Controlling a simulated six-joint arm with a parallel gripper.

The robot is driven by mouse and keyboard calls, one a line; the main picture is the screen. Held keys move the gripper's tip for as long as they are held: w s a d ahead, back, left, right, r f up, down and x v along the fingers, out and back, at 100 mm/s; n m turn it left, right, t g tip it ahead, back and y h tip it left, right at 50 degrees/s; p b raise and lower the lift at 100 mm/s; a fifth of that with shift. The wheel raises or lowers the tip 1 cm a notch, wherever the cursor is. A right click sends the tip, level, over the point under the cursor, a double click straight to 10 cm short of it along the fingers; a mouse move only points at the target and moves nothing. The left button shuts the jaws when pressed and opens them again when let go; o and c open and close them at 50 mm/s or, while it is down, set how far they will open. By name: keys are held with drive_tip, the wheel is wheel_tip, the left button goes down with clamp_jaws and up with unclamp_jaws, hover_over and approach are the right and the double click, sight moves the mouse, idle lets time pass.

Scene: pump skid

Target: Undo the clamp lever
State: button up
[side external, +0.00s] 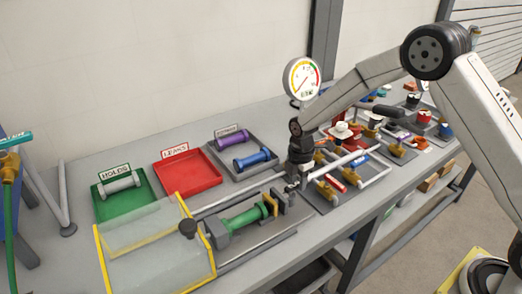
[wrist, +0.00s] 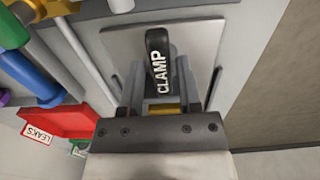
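The clamp lever (wrist: 157,62) is a black handle with white CLAMP lettering, on a light grey plate (wrist: 120,42) in the wrist view. My gripper (wrist: 167,82) has its two grey fingers apart, one on each side of the lever's lower end. I cannot tell whether either finger touches it. A brass-coloured part (wrist: 165,108) shows between the fingers. In the side view my gripper (side external: 293,183) points down beside the test fixture, right of the green spool (side external: 245,218). The lever cannot be made out there, as my gripper covers that spot.
A clear guard with yellow edges (side external: 207,250) stands left of the spool. A pressure gauge (side external: 302,79) stands behind my wrist. Valves and pipes crowd the bench to the right.

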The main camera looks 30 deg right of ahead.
sight(298, 182)
drive_tip(key=shift+r, duration=0.1)
drive_tip(key=shift+r, duration=3.85)
drive_tip(key=s+d+r+m+t, duration=0.1)
drive_tip(key=s+m, duration=0.8)
drive_tip(key=s, duration=0.1)
drive_tip(key=s+d+r+m+t, duration=0.1)
drive_tip(key=s+d+m, duration=0.1)
drive_tip(key=s+m, duration=0.7)
drive_tip(key=shift+s+t, duration=0.3)
drive_tip(key=shift+s, duration=0.7)
